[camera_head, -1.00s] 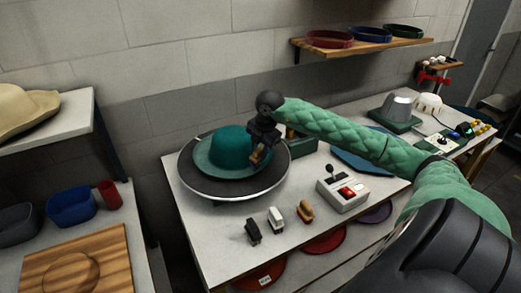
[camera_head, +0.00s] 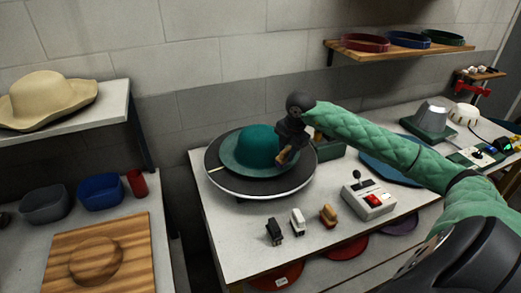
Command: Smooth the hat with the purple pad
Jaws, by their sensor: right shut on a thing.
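The teal hat (camera_head: 254,146) sits brim down on a round dark turntable with a pale rim (camera_head: 240,187) on the white table. My right gripper (camera_head: 284,157) is at the hat's right side, over the brim and close to the crown. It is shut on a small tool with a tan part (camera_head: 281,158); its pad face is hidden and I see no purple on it. I cannot tell whether it touches the hat. My left gripper is not in view.
A black tool (camera_head: 275,231), a white tool (camera_head: 297,222) and an orange-brown tool (camera_head: 328,216) stand in front of the turntable. A control box (camera_head: 368,201) with a red button and lever is to their right. A wooden board (camera_head: 130,252) lies at left.

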